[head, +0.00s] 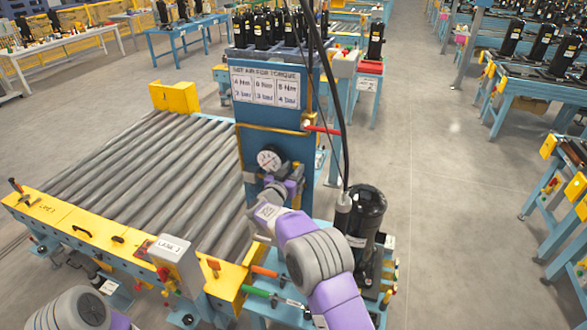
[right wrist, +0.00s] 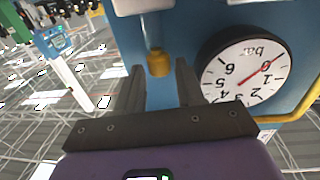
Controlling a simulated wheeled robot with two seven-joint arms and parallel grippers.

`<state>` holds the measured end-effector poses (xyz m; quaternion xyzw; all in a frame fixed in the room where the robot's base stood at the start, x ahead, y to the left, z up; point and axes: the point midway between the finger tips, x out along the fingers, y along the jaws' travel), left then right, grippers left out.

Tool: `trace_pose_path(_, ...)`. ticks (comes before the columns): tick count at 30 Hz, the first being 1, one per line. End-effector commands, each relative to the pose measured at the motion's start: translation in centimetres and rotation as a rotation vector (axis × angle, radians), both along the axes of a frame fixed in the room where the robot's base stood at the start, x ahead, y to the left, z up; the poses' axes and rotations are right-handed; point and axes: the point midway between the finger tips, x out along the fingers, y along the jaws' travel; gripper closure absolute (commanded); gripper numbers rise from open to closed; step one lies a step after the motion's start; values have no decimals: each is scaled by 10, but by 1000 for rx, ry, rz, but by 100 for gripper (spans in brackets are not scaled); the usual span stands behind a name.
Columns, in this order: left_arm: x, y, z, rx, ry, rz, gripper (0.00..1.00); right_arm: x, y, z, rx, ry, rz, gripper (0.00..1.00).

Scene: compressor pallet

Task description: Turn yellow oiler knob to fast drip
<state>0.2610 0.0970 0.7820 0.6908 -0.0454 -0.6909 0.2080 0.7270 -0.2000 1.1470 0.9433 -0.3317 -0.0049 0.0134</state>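The yellow oiler knob (right wrist: 159,64) hangs below a clear stem on the blue panel in the right wrist view. My right gripper (right wrist: 160,68) is open, with one dark finger on each side of the knob. A gap shows on both sides, and I cannot tell how deep the knob sits between the fingertips. In the head view my right gripper (head: 272,190) is at the blue column, just below the gauge, and the knob is hidden there. Only a link of my left arm shows at the lower left; its gripper is out of view.
The round pressure gauge (right wrist: 245,66) is close beside the right finger; it also shows in the head view (head: 269,159). A torque sign (head: 265,87) is above it. A red lever (head: 322,130) sticks out rightward. A roller conveyor (head: 140,175) lies left, a black compressor (head: 367,215) right.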

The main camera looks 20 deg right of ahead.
Motion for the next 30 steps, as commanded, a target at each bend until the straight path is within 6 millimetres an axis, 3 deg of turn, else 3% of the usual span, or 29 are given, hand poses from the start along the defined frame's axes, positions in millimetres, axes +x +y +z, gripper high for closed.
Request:
trace_pose_path(11, 0, 0, 0, 0, 0, 0, 57, 5, -4, 0, 0, 0, 1, 62)
trace_pose_path(18, 0, 0, 0, 0, 0, 0, 57, 5, -4, 0, 0, 0, 1, 99)
trace_pose_path(30, 0, 0, -13, 0, 0, 0, 57, 3, -6, -2, 0, -1, 77, 100)
